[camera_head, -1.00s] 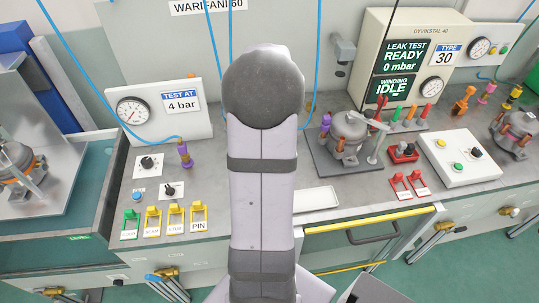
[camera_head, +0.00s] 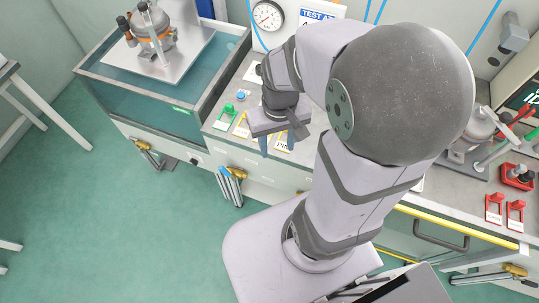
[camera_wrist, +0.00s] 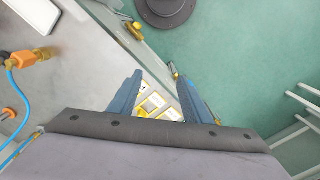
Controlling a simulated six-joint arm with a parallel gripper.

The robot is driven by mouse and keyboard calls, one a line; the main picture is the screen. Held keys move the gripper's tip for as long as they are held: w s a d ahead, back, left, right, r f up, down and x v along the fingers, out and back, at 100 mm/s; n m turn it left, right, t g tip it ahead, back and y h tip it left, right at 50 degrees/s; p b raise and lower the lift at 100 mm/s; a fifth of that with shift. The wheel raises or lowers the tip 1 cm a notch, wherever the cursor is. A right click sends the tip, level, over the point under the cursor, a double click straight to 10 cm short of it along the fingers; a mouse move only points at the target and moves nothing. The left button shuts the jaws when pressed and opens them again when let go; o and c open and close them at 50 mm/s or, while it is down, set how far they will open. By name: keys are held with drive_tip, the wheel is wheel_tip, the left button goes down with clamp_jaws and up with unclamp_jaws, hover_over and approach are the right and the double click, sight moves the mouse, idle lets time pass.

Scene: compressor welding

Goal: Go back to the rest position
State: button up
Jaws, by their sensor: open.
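My gripper (camera_head: 277,147) hangs over the front edge of the bench, above the row of labelled switches. In the wrist view my gripper (camera_wrist: 157,97) has its two blue fingers apart with nothing between them. Yellow and white switch labels (camera_wrist: 152,104) show below and between the fingers. My arm is folded across the right half of the head view and hides much of the bench.
A water tank (camera_head: 98,75) with a compressor (camera_head: 150,36) on a plate stands at the left. A gauge panel (camera_head: 268,16) is behind my gripper. Red switches (camera_head: 505,207) sit at the right. The green floor (camera_head: 110,200) at left is open.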

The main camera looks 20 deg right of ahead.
drive_tip(key=a, duration=0.1)
drive_tip(key=s+a, duration=0.1)
drive_tip(key=s+a+n, duration=0.1)
drive_tip(key=shift+s+a+f, duration=0.1)
drive_tip(key=shift+s+f, duration=0.05)
drive_tip(key=shift+f, duration=0.15)
wheel_tip(320, 180, down, 39)
drive_tip(key=b, duration=3.8)
drive_tip(key=shift+r+b, duration=0.2)
drive_tip(key=shift+b, duration=0.15)
